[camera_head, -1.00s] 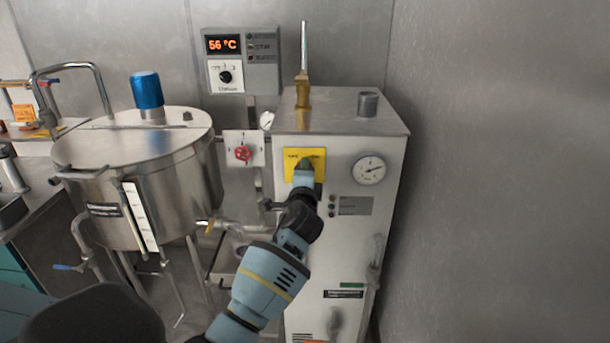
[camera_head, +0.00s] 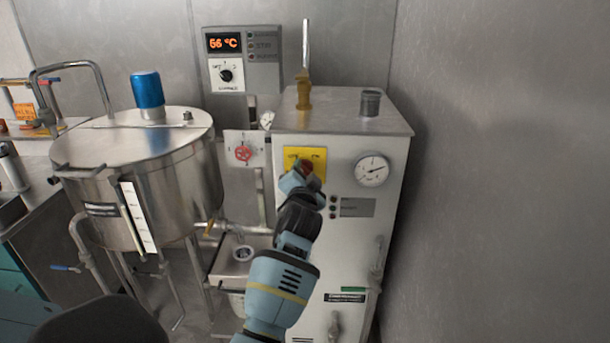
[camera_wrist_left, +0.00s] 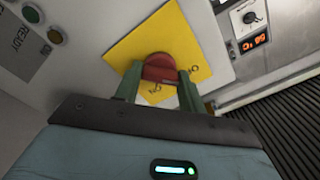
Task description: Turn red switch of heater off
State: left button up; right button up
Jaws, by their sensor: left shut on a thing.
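The heater (camera_head: 300,262) is a white metal cabinet at the centre right of the head view. Its red switch (camera_wrist_left: 160,68) sits on a yellow plate (camera_head: 319,155), which also shows in the left wrist view (camera_wrist_left: 196,42). My left gripper (camera_head: 304,170) is at the switch. In the left wrist view its green fingers (camera_wrist_left: 158,84) are on both sides of the red switch, shut on it. In the head view the gripper covers most of the switch. My right gripper is not in view.
A round steel tank (camera_head: 160,170) with a blue cap stands left of the heater. A smaller red knob (camera_head: 243,153) is on a white plate between them. A temperature display (camera_head: 223,43) reading 56 °C is on the wall. A gauge (camera_head: 371,169) sits right of the switch.

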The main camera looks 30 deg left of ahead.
pick_arm(q)
jog(key=shift+n, duration=0.3)
dwell(0.4)
jog(key=o, duration=1)
jog(key=shift+v, duration=3.95)
